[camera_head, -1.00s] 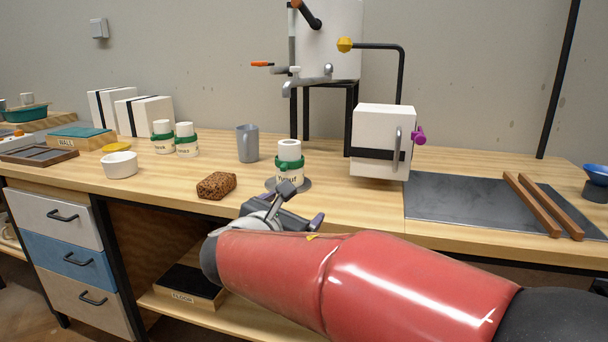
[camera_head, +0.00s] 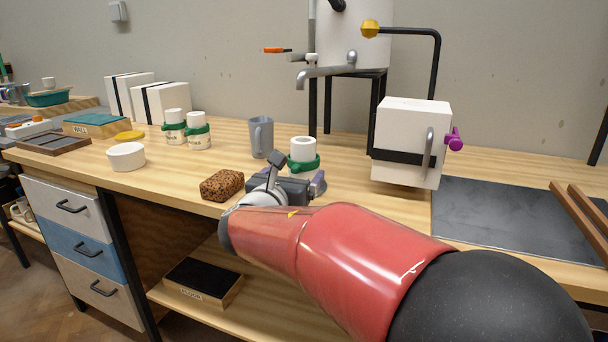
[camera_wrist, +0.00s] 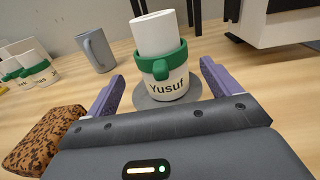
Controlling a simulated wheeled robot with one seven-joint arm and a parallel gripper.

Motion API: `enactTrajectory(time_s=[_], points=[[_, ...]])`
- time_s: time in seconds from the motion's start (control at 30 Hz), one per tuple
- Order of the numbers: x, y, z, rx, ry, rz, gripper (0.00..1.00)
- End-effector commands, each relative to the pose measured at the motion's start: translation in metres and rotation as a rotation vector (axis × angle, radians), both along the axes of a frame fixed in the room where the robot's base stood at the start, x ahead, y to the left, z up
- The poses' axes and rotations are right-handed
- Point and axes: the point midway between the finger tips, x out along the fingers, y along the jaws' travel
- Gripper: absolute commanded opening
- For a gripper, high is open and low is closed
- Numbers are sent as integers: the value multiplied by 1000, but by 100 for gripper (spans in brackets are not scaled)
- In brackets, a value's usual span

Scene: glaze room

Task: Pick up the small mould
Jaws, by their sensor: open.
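A small white cylinder with a hollow top, a green band and the name "Yusuf" (camera_head: 303,151) stands upright on a grey disc on the bench; I take it for the small mould. In the wrist view the cylinder (camera_wrist: 158,38) stands just ahead of my gripper (camera_wrist: 162,84), between the lines of its two purple fingers. The fingers are apart and nothing is held. The head view shows my gripper (camera_head: 297,183) low in front of the cylinder, hiding its lower part and most of the disc. The disc's rim (camera_wrist: 146,101) shows in the wrist view.
A brown speckled sponge (camera_head: 222,185) lies close left of my gripper. A grey mug (camera_head: 261,136) stands behind, left of the cylinder. Two similar green-banded cylinders (camera_head: 198,131) stand farther left. A white box with a handle (camera_head: 408,130) stands to the right, beside a dark slab (camera_head: 490,215).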

Motion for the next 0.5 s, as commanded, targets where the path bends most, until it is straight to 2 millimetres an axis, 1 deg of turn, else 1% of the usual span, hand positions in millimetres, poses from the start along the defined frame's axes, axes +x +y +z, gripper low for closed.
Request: enactTrajectory(time_s=[0.1, 0.2, 0.3, 0.5], points=[[18, -10, 2, 0, 0, -4, 89], [30, -13, 1, 0, 0, -2, 89], [36, -15, 0, 0, 0, -2, 89], [37, -15, 0, 1, 1, -1, 89]])
